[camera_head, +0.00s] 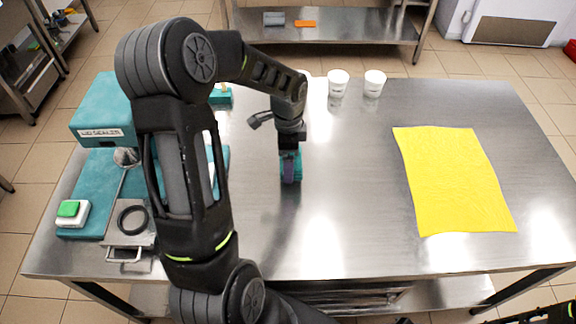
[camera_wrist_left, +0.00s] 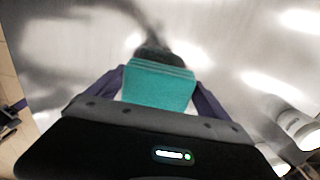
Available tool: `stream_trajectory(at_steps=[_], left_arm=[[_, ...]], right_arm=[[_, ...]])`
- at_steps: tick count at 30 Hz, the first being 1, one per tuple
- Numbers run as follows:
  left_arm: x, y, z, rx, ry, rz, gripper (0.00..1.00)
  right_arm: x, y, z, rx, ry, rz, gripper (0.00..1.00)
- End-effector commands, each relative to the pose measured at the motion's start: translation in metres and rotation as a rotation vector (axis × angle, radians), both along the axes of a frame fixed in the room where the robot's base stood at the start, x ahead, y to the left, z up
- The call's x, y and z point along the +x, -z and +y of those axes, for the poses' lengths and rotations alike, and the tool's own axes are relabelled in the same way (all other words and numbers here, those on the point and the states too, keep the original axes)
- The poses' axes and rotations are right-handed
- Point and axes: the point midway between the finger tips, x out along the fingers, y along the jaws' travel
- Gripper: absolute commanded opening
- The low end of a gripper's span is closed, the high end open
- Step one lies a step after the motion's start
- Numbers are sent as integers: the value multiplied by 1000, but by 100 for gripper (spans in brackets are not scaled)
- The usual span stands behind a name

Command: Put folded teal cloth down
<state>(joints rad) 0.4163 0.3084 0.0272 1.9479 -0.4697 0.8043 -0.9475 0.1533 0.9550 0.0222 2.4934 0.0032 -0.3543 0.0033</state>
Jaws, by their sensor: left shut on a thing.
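My left gripper (camera_head: 290,172) is shut on the folded teal cloth (camera_head: 296,160) near the middle of the steel table (camera_head: 340,190). In the left wrist view the cloth (camera_wrist_left: 160,84) shows as a folded stack between the two purple fingers of the gripper (camera_wrist_left: 160,90). A dark shadow lies on the steel near it, and the cloth seems to be above the surface; the exact gap is hard to tell. My right gripper is not in view; only a dark piece of my arm shows at the bottom right corner.
A yellow cloth (camera_head: 455,180) lies flat on the right. Two white cups (camera_head: 338,83) (camera_head: 374,83) stand at the back edge. A teal lid sealer (camera_head: 103,112) with a green button (camera_head: 69,208) fills the left. The steel between gripper and yellow cloth is clear.

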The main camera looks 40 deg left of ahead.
Motion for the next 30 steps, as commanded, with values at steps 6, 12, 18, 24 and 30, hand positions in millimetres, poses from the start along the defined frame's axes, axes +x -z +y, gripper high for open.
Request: stream_trajectory(at_steps=[6, 12, 18, 24, 30], left_arm=[[-1, 14, -1, -3, -1, 3, 52], [0, 36, 0, -1, 0, 1, 52], [0, 37, 0, -1, 0, -1, 52], [0, 41, 0, -1, 0, -1, 91], [0, 40, 0, -1, 0, -1, 100]], right_arm=[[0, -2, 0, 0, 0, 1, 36], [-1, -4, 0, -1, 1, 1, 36], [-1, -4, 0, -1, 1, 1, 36], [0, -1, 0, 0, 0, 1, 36], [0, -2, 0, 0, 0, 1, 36]])
